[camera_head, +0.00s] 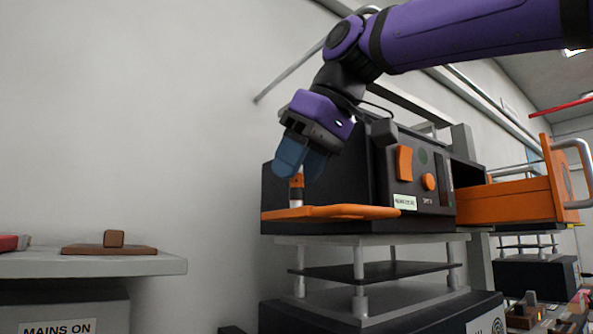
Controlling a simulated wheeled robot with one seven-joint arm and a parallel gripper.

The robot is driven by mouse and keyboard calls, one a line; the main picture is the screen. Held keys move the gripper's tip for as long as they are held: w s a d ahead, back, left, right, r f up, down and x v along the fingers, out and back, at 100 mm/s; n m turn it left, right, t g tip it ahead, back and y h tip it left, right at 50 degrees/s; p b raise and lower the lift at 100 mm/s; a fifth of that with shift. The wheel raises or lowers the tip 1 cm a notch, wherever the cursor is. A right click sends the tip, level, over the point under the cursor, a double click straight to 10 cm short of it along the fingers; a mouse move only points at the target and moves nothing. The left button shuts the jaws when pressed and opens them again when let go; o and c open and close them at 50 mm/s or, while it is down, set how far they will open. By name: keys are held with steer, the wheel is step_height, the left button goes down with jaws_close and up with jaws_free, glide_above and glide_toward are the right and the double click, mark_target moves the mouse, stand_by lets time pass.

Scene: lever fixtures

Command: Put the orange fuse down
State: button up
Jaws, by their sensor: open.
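The orange fuse (297,187) is a small upright cylinder with an orange and dark band and a pale lower end. It stands on the orange flat plate (330,212) at the front of the black unit. My gripper (301,163) points down over the fuse, with its blue fingers around the fuse's upper part. The fingers are open; the far finger is partly hidden, and I cannot tell whether either one touches the fuse.
The black unit (412,165) with orange buttons stands right behind my gripper, on a metal stand (360,270). An orange drawer (510,200) sticks out at the right. A grey shelf (90,264) at left holds a brown block (113,239). The space between shelf and unit is clear.

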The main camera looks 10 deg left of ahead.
steer(key=v, duration=1.1)
steer(key=shift+d+r, duration=0.2)
stand_by(0.9)
